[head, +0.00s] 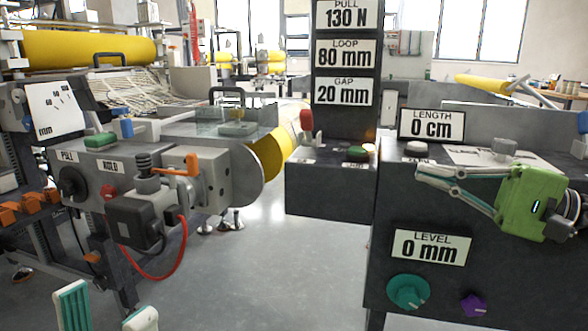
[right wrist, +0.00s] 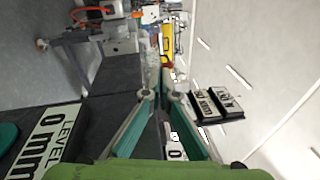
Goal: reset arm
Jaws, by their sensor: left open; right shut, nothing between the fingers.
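My right gripper (head: 424,171) reaches in from the right in the head view, in front of the right-hand control cabinet (head: 345,250). Its green body is at the right and its fingers point left, shut and empty. In the right wrist view the fingertips (right wrist: 165,84) meet with nothing between them. My left gripper (head: 106,308) shows only its two light fingertips at the bottom left edge of the head view. They are spread apart with nothing visible between them. The rest of the left gripper is out of view.
The cabinet bears a LEVEL display (head: 430,247), a teal knob (head: 408,292), a purple knob (head: 473,304) and a LENGTH display (head: 432,125). At left stands a machine with a black PULL knob (head: 72,184) and an orange lever (head: 177,171). Open floor (head: 260,265) lies between.

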